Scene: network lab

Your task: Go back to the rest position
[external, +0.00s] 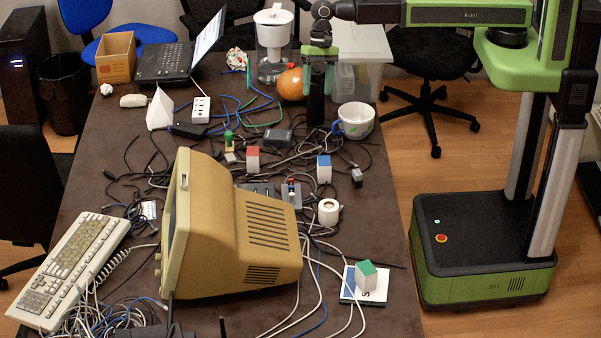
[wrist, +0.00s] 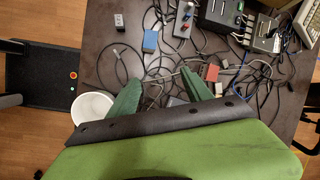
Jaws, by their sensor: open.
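My gripper (external: 319,88) hangs from my outstretched arm over the far right part of the dark table, pointing down. In the wrist view its two green fingers (wrist: 161,80) are spread apart with nothing between them. Tangled cables and the brown tabletop show beyond the fingertips. In the external view a dark upright shape stands just below the fingers; I cannot tell what it is.
A white mug (external: 356,121) stands close to the right of my gripper, and an orange ball (external: 290,84) to its left. A clear pitcher (external: 273,45) and plastic bin (external: 362,60) are behind. Red (external: 253,159) and blue-topped blocks (external: 323,169) and a monitor (external: 235,225) stand nearer.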

